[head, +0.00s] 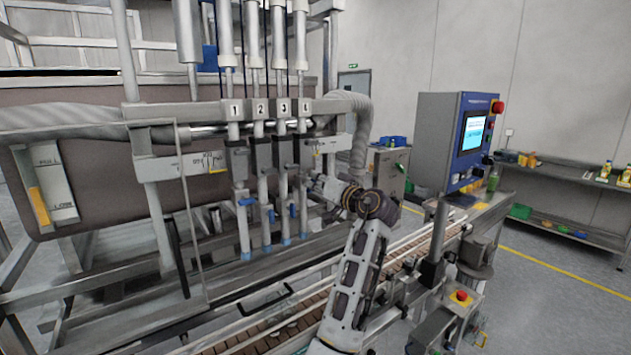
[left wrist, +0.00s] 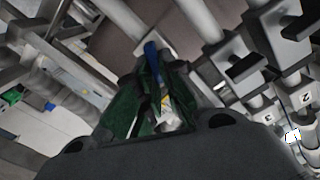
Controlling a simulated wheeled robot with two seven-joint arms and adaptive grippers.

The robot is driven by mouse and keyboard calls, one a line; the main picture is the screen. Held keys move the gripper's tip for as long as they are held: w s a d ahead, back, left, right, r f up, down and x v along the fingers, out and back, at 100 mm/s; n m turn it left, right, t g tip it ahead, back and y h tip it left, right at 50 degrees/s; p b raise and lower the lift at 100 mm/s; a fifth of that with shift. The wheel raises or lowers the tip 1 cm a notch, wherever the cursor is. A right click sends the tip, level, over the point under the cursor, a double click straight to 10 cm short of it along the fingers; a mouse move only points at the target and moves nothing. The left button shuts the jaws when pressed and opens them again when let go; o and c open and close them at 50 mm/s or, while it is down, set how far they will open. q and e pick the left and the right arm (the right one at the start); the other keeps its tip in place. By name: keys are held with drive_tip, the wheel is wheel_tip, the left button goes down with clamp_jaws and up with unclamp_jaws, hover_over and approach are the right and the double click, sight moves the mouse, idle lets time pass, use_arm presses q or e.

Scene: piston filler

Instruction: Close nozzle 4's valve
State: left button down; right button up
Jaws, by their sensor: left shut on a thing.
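Nozzle 4 (head: 304,200) is the rightmost of the row of upright nozzles, below the number 4 plate (head: 306,106). My left gripper (head: 318,186) is at its valve, and in the head view it hides the valve handle. In the left wrist view, the green-padded fingers (left wrist: 155,88) are closed around a blue valve handle (left wrist: 152,52), whose end shows beyond them. How far the handle is turned cannot be told. My right gripper is in neither view.
A conveyor (head: 290,325) runs below.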

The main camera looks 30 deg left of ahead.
use_arm(q)
drive_tip(key=m, duration=0.1)
drive_tip(key=m+p, duration=0.1)
drive_tip(key=m, duration=0.1)
drive_tip(key=m+p, duration=0.1)
drive_tip(key=m, duration=0.1)
drive_tip(key=shift+w+d+f, duration=0.1)
drive_tip(key=shift+w+f, duration=0.05)
drive_tip(key=shift+w, duration=0.15)
drive_tip(key=m, duration=0.3)
drive_tip(key=f+m+p, duration=0.1)
drive_tip(key=m, duration=0.3)
drive_tip(key=shift+w+d+f+m, duration=0.1)
drive_tip(key=shift+w+f+m, duration=0.05)
drive_tip(key=shift+m, duration=0.15)
drive_tip(key=c, duration=1.6)
unclamp_jaws()
drive_tip(key=shift+o, duration=0.2)
